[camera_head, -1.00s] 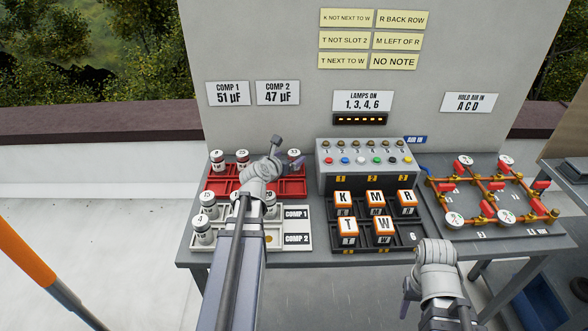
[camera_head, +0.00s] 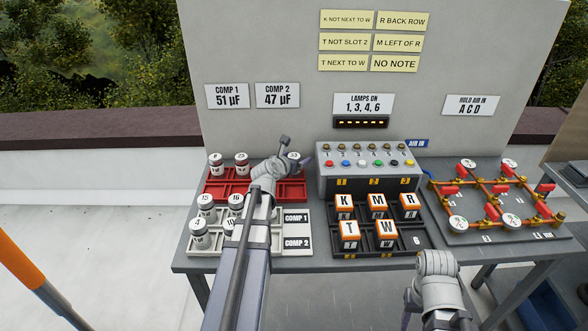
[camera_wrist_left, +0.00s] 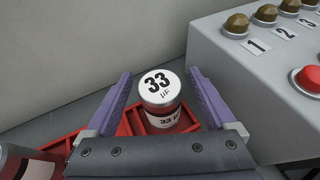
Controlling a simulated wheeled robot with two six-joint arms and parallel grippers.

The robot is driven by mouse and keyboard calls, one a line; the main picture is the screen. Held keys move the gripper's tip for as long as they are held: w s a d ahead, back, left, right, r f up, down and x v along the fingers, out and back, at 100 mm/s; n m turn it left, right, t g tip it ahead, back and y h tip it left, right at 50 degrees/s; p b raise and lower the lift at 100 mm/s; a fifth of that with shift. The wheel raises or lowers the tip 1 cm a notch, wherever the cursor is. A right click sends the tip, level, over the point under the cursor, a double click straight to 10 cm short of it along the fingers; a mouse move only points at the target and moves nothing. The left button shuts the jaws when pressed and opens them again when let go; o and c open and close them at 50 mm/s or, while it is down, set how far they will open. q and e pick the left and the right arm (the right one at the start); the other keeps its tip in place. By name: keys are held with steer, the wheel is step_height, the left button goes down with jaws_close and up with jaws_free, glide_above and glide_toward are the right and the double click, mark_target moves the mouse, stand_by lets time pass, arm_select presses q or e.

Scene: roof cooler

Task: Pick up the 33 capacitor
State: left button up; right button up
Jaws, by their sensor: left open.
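In the head view the capacitor (camera_head: 294,155) is partly hidden behind my left gripper (camera_head: 297,156). My right gripper's fingers are hard to see at the bottom right, where the right wrist shows.
The grey lamp box (camera_head: 368,168) stands just right of the red tray, close to my left gripper. Other capacitors (camera_head: 215,159) stand in the red tray's back left. A white tray (camera_head: 296,243) with several capacitors lies in front. The panel wall rises behind.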

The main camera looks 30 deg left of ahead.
arm_select(q)
steer(key=shift+x, duration=0.95)
steer(key=shift+s, duration=0.1)
steer(key=shift+r, duration=0.1)
jaws_close()
